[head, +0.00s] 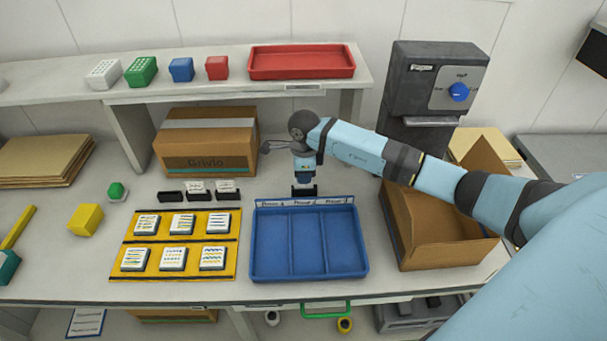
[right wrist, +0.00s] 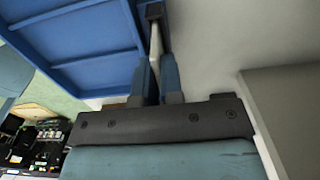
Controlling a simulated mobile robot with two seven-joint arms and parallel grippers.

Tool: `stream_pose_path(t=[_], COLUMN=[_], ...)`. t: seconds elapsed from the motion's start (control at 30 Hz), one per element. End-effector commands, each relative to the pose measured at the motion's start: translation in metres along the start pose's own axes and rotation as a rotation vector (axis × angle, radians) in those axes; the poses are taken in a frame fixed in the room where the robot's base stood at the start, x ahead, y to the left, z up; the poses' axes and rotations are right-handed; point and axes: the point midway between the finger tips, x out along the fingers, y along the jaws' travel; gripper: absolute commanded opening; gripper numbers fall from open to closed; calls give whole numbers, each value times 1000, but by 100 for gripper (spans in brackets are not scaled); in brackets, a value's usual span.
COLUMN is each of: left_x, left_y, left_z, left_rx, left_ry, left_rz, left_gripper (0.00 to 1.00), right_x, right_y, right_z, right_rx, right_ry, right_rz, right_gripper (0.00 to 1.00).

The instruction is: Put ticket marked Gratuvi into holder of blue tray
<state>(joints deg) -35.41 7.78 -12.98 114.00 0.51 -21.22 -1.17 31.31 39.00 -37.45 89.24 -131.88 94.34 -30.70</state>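The blue tray (head: 289,275) has three compartments and a labelled back rim. A small black holder (head: 304,191) stands just behind it, mostly under my right gripper (head: 304,180), which points down there. In the right wrist view, a thin pale ticket (right wrist: 155,42) stands edge-on between the fingertips of the gripper (right wrist: 158,62), its far end at the black holder (right wrist: 155,11). The fingers look closed on the ticket; its writing is hidden. The tray's side (right wrist: 112,50) is beside the fingers. My left gripper is not in view.
Left of the tray are an empty black holder (head: 171,197) and two holding tickets (head: 197,186) (head: 226,185). A yellow mat (head: 127,243) carries several printed blocks. A closed carton (head: 207,142) stands behind; an open carton (head: 438,215) is right of the tray.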

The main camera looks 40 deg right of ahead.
Motion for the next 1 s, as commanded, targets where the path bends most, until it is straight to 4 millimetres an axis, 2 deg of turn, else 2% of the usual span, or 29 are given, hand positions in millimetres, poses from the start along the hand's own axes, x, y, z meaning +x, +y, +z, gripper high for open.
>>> stream_pose_path(t=[0.03,0.1,0.57,0.8,0.87,1.0], left_x=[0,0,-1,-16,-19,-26], left_y=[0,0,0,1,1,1], left_z=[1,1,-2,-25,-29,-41], left_rx=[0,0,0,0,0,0], left_ry=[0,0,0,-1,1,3], left_rz=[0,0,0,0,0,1], left_gripper=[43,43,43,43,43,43], right_x=[4,4,1,-30,-30,-54], right_y=[2,2,2,2,3,0], right_z=[-1,-1,0,0,1,-1], right_rx=[0,0,-1,1,0,-2], right_ry=[4,4,4,1,-2,3], right_rz=[5,5,6,6,7,-1], right_gripper=[19,35,35,35,35,35])
